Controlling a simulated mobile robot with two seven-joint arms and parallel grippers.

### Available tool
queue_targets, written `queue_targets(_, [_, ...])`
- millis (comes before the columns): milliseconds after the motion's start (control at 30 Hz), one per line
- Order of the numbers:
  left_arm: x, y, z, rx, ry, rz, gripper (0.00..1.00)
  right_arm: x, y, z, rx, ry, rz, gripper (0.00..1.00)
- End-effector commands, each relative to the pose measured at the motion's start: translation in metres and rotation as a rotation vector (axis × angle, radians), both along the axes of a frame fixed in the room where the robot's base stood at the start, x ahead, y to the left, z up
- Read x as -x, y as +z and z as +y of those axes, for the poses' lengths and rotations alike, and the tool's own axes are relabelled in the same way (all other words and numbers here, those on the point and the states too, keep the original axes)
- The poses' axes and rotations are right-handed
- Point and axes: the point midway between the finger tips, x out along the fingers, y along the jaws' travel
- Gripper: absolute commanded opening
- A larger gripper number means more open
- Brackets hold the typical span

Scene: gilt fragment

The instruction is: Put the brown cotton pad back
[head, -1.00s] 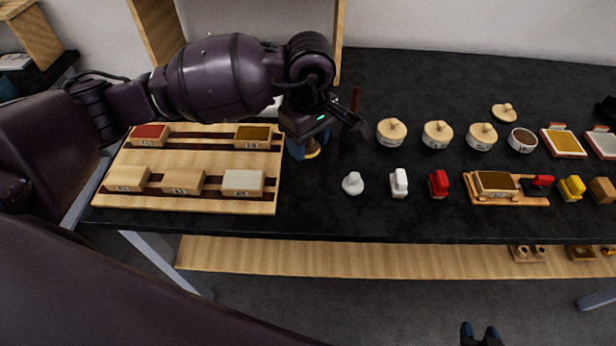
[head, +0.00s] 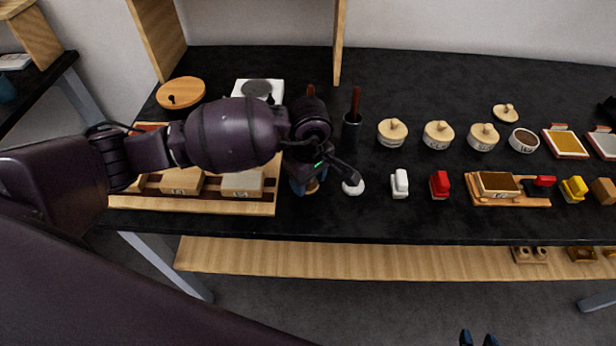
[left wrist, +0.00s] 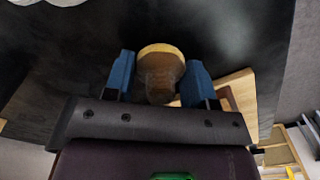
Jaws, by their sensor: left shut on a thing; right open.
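The brown cotton pad (left wrist: 160,72), round with a paler tan rim, sits between the blue fingers of my left gripper (left wrist: 160,82) in the left wrist view. In the head view, my left gripper (head: 308,184) points down over the dark table, just right of the wooden tray (head: 240,208). A bit of the pad (head: 312,187) shows below its fingers. A round white pad (head: 353,188) lies just right of the gripper. I cannot tell whether the held pad touches the table. My right gripper (head: 479,338) shows only as blue fingertips, apart, at the bottom edge.
Right of the white pad stand a white block (head: 399,183), a red block (head: 439,184) and a wooden holder (head: 527,200). Lidded pots (head: 392,132) and a dark cup with a stick (head: 352,132) stand behind. My left arm covers part of the wooden tray.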

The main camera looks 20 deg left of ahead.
Motion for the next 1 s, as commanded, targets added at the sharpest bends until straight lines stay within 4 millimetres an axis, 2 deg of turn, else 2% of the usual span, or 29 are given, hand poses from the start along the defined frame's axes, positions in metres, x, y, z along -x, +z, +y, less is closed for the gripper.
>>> queue_targets(267, [0.000, -0.002, 0.000, -0.001, 0.000, 0.000, 0.28, -0.006, 0.000, 0.001, 0.001, 0.004, -0.009, 0.40])
queue_targets(300, [0.000, -0.003, 0.000, 0.000, 0.000, -0.001, 0.52, -0.006, 0.000, 0.001, 0.001, 0.005, -0.009, 0.40])
queue_targets(467, [0.000, -0.002, 0.000, 0.000, 0.000, -0.001, 0.76, -0.006, 0.000, 0.001, 0.001, 0.004, -0.009, 0.40])
queue_targets(800, [0.000, 0.002, 0.000, 0.000, 0.000, -0.001, 0.76, 0.001, 0.000, -0.001, 0.001, 0.000, 0.001, 0.40])
queue_targets(1000, [-0.002, 0.026, 0.000, 0.000, -0.001, -0.006, 0.76, 0.003, 0.001, -0.001, 0.002, -0.001, 0.004, 0.40])
